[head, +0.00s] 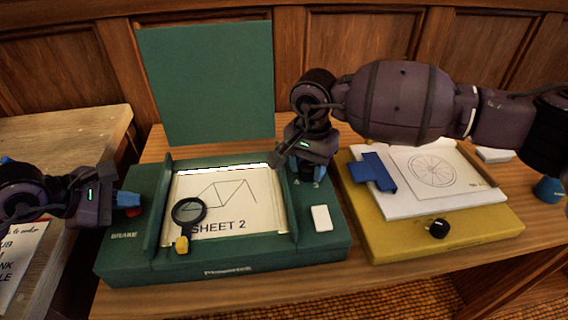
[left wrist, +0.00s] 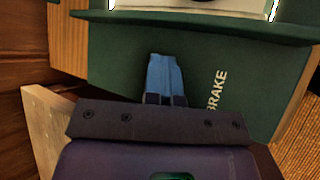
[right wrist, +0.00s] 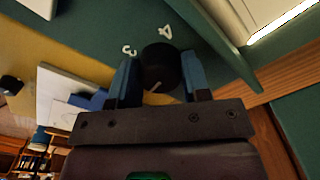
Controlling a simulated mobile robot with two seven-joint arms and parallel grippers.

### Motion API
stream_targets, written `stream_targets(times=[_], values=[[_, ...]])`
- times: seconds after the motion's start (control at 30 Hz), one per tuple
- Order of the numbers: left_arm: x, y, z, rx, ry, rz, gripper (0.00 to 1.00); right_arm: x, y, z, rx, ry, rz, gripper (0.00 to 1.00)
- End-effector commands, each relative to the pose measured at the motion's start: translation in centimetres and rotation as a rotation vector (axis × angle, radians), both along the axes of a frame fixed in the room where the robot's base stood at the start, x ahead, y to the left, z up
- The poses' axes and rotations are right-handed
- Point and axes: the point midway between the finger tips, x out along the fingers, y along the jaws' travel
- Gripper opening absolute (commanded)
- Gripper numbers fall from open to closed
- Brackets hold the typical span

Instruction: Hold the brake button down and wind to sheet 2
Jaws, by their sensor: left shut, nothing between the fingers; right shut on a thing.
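The green drafting box (head: 225,262) has a window where the sheet (head: 240,205) shows a truss-like line drawing and the words SHEET 2. My left gripper (head: 130,201) is shut and empty, its blue fingertips over the red brake button (head: 133,212) beside the BRAKE label. Only the button's edge shows; how far down it is I cannot tell. In the left wrist view the fingertips (left wrist: 164,75) hide it. My right gripper (right wrist: 160,78) is shut on the black winding knob (right wrist: 160,62), which has a pale pointer line. The digits 3 and 4 show beside the knob.
A magnifier (head: 188,212) lies over the window's lower left. A white block (head: 320,218) lies on the box's right side. A yellow board (head: 375,240) with a wheel drawing (head: 437,168), blue piece (head: 373,172) and black knob (head: 439,229) stands at right. A green lid (head: 205,85) stands behind.

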Motion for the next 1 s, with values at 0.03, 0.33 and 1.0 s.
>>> stream_targets(times=[0.03, 0.33, 1.0], values=[[-0.05, 0.01, -0.16, 0.0, 0.004, 0.0, 0.0, -0.03, -0.01, -0.06, 0.0, 0.001, 0.017, 0.2], [-0.05, 0.01, -0.16, 0.0, 0.004, 0.0, 0.0, -0.04, -0.01, -0.07, -0.001, 0.002, 0.071, 0.2], [-0.06, 0.01, -0.17, 0.0, 0.005, 0.0, 0.0, -0.02, 0.0, -0.08, 0.0, 0.001, 0.073, 0.69]])
